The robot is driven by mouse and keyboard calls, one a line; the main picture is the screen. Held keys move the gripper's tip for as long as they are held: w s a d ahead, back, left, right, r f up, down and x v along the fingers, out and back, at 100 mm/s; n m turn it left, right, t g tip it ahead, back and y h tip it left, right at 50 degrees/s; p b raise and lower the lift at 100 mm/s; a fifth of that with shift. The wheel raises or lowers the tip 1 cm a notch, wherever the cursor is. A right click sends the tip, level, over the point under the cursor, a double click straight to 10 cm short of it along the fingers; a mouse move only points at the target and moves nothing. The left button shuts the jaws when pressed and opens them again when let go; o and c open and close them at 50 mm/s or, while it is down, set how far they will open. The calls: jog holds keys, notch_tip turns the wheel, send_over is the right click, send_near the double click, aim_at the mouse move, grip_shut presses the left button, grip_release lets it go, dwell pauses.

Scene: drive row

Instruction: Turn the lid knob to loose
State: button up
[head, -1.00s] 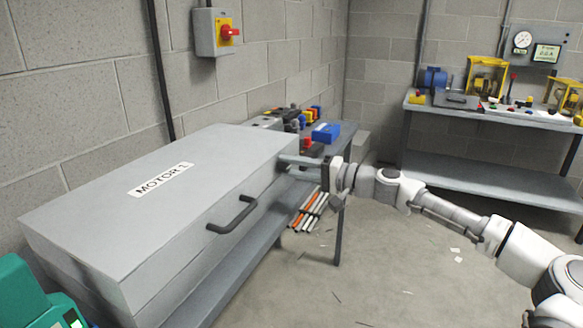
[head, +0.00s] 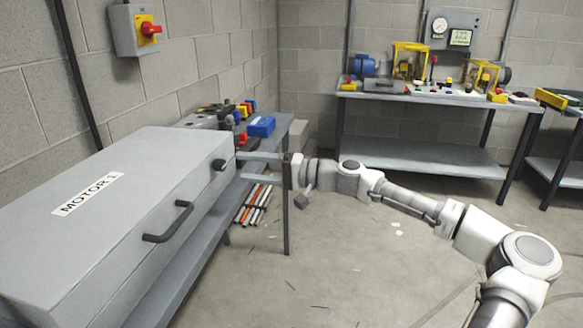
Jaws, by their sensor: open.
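The lid knob (head: 219,165) is a small black knob on the front face of the grey box lid (head: 130,180) labelled MOTOR 1, near its far right end. My gripper (head: 241,166) is just right of the knob, with its two grey fingers pointing left toward it. The fingers are spread apart with nothing between them. A gap shows between the fingertips and the knob. The knob's marking is too small to tell which way it is turned.
A black handle (head: 168,222) sticks out from the lid's front. A red and yellow switch (head: 150,30) is on the wall. A blue box (head: 261,127) and small parts lie on the bench behind the gripper. The floor (head: 330,260) in front is mostly clear.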

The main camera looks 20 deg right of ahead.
jog(key=p+v, duration=0.2)
jog(key=v, duration=0.9)
jog(key=shift+s+d, duration=0.2)
jog(key=shift+d, duration=0.05)
